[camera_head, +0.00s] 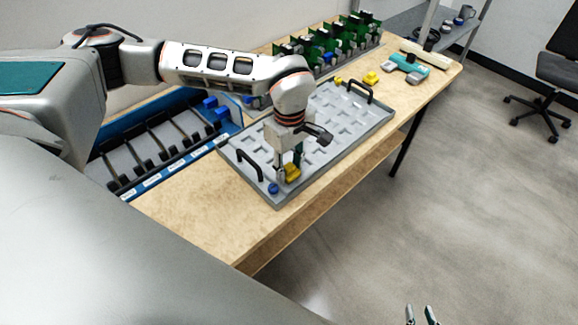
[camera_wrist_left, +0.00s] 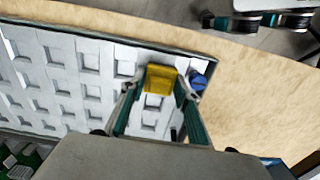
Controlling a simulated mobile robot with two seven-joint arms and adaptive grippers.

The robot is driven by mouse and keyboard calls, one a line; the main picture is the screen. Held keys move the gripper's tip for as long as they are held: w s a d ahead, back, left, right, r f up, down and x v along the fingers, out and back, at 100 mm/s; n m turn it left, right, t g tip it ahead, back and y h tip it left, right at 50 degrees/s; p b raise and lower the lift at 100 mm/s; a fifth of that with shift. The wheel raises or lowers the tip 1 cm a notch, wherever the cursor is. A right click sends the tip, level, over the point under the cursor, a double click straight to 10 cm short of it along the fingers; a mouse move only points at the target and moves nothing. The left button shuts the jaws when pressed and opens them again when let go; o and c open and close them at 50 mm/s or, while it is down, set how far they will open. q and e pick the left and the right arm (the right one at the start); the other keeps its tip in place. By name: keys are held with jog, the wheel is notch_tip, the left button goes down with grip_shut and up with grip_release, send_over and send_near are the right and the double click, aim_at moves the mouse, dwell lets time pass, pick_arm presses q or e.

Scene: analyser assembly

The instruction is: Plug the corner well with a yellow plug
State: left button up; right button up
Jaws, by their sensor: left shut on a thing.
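My left gripper (camera_head: 287,174) is shut on a yellow plug (camera_head: 292,173) over the near corner area of the grey well tray (camera_head: 238,170). In the left wrist view the yellow plug (camera_wrist_left: 160,77) sits between the two fingertips (camera_wrist_left: 160,90). Whether it touches the tray cannot be told. A blue plug (camera_head: 273,188) sits at the tray's near corner, just beside the held plug; it also shows in the left wrist view (camera_wrist_left: 198,80). My right gripper (camera_head: 422,315) is open and empty at the bottom edge, away from the table.
The tray has black handles (camera_head: 250,165) at both ends. A blue rack (camera_head: 165,150) with dark slots stands left of it. Green circuit boards (camera_head: 330,45) stand behind. A teal and grey device (camera_head: 407,66) lies at the far right. The wooden front strip (camera_head: 225,225) is clear.

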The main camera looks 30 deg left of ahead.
pick_arm(q)
jog(key=shift+f, duration=0.35)
dwell(0.3)
jog(key=o, duration=1.3)
jog(key=shift+r+p, duration=0.85)
jog(key=shift+r, duration=0.25)
jog(key=shift+r+p, duration=0.75)
jog(key=shift+r, duration=0.2)
dwell(0.7)
